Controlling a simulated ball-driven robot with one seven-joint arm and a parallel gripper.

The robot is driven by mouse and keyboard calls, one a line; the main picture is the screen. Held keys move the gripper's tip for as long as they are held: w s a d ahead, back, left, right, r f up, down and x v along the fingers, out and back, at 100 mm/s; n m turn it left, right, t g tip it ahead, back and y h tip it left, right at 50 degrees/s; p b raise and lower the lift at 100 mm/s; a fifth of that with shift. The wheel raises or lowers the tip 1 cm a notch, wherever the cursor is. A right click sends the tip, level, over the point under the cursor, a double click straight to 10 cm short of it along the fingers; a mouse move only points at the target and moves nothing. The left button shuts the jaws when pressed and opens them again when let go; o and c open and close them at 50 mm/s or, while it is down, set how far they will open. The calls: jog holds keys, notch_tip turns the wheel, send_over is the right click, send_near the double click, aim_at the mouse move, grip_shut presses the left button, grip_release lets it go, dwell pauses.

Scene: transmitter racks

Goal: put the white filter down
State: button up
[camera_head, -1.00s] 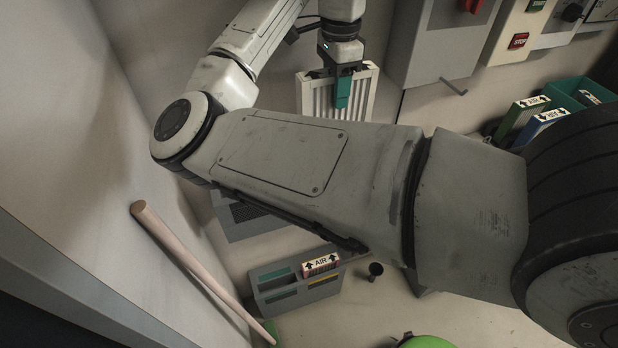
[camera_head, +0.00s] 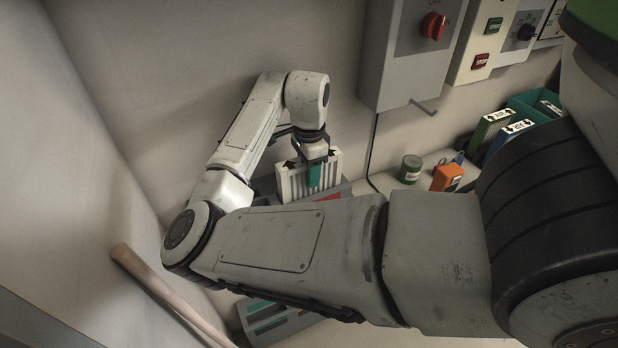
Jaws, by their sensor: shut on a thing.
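The white filter (camera_head: 294,183) is a pleated panel with a pale frame and dark arrow marks on its top edge. It stands upright in the middle of the head view. My gripper (camera_head: 314,176) is above it with teal fingers, shut on its top edge.
A grey slotted rack (camera_head: 268,322) is at the bottom, partly behind my arm. A wooden handle (camera_head: 160,288) leans at the left. A green can (camera_head: 410,168) and an orange box (camera_head: 447,177) stand on the right, near a teal bin (camera_head: 530,105) with filters. Grey control boxes (camera_head: 405,50) hang above.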

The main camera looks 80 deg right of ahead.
jog(key=shift+f, duration=1.5)
jog(key=o, duration=1.1)
notch_tip(320, 180, up, 12)
jog(key=shift+r+b, duration=0.1)
jog(key=shift+b, duration=0.4)
